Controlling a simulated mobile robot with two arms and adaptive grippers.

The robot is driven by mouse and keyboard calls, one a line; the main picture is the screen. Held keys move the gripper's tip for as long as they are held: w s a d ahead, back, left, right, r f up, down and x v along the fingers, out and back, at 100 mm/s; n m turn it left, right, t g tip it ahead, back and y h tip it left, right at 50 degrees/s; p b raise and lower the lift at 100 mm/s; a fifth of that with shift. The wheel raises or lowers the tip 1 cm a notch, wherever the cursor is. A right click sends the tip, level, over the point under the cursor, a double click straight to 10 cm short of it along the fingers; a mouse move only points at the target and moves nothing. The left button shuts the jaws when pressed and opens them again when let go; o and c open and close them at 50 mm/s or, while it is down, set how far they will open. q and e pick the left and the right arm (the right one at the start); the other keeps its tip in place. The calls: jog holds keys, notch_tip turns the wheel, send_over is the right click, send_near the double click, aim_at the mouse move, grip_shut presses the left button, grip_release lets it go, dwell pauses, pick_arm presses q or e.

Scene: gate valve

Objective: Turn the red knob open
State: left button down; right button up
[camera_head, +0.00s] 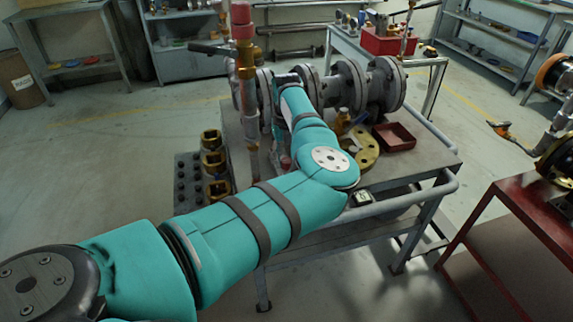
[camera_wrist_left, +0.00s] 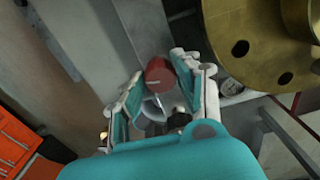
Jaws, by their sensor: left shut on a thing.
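The red knob (camera_wrist_left: 159,72) shows in the left wrist view, a small dark red cylinder with a pale mark on its side. My left gripper (camera_wrist_left: 157,84) has its two fingers on either side of the knob and is shut on it. In the head view my teal left arm reaches over the cart (camera_head: 425,152), and the gripper end is mostly hidden among the pipe fittings. I cannot pick out the knob for sure in the head view. My right gripper is not in view.
Large grey pipe flanges (camera_head: 350,86) stand on the cart behind my arm. An upright pipe with a red top (camera_head: 243,30) rises left of them. A brass flange (camera_head: 366,147) and a red tray (camera_head: 394,137) lie to the right. A red table (camera_head: 520,205) stands at right.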

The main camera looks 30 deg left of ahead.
aim_at(287, 160)
pick_arm(q)
jog(key=shift+w+n+b, duration=0.1)
jog(key=shift+n+b, duration=0.55)
jog(key=shift+n, duration=0.55)
jog(key=shift+r, duration=0.1)
jog(key=c, duration=0.9)
grip_release()
jog(key=shift+c, duration=0.2)
notch_tip(287, 160, up, 12)
